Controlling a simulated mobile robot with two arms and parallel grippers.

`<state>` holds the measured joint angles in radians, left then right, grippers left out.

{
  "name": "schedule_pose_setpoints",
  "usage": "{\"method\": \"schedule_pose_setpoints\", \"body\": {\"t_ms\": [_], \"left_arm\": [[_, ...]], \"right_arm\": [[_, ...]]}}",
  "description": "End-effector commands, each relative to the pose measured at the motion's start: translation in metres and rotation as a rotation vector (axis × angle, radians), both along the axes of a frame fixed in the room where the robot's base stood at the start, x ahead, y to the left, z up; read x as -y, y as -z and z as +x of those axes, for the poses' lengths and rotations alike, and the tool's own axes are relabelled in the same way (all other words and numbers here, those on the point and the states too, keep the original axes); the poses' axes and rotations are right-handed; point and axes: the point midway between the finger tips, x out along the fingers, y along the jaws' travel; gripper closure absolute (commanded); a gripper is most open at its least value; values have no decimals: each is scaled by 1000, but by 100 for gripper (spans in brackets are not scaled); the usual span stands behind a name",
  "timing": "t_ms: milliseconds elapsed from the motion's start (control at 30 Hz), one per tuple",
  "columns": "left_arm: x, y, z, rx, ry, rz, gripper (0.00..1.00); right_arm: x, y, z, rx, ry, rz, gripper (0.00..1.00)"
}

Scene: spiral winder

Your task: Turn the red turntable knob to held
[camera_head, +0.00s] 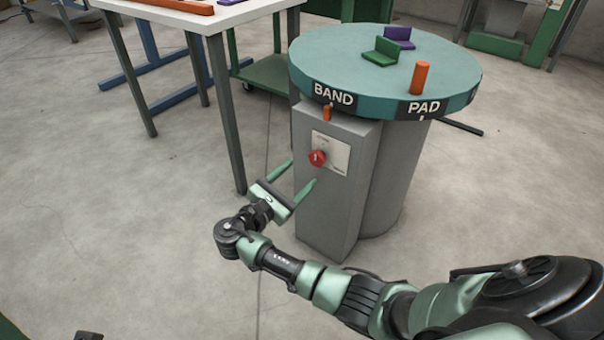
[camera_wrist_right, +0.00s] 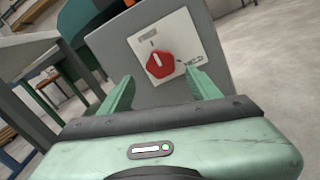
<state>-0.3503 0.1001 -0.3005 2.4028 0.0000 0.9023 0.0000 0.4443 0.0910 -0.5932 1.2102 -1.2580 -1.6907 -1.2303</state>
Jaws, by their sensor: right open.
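The red turntable knob (camera_head: 317,158) sits on a pale plate on the front of the grey control box (camera_head: 330,215), under the round teal turntable (camera_head: 345,55). In the right wrist view the knob (camera_wrist_right: 160,65) shows a white pointer mark, and the plate's lettering is too small to read. My right gripper (camera_head: 304,171) is open, its two green fingers apart and pointing toward the box. The knob lies ahead of the fingers, and in the right wrist view it appears between them with nothing held.
On the turntable stand an orange cylinder (camera_head: 420,78), a green bracket (camera_head: 382,52) and a purple bracket (camera_head: 400,36). Its rim reads BAND and PAD. A white-topped table (camera_head: 225,17) stands to the left, and a green cart (camera_head: 268,75) behind. The floor at left is clear.

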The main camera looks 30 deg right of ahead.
Motion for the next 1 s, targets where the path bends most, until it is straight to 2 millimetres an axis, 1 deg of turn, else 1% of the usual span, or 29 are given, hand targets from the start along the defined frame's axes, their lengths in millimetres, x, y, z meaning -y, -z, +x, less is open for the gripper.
{"method": "schedule_pose_setpoints", "body": {"t_ms": [200,400,567,800,833,867,900,967,1000], "left_arm": [[0,14,1,-3,0,1,51],[0,23,1,-4,0,1,51],[1,25,1,-5,0,2,51],[1,25,1,-5,0,2,51],[1,25,1,-5,0,2,51],[1,25,1,-5,0,2,51],[1,25,1,-6,0,2,51],[1,25,1,-6,0,2,51],[1,25,1,-6,0,2,51]], "right_arm": [[33,2,13,1,1,0,38],[58,2,23,0,1,1,38],[66,1,27,-1,-1,3,38],[67,0,28,-1,-1,4,38],[67,0,28,-1,-1,4,43],[67,0,28,-1,-1,4,52],[67,0,27,-1,-1,4,63],[67,0,27,-1,-1,4,79],[67,0,27,-1,-1,4,90]]}}
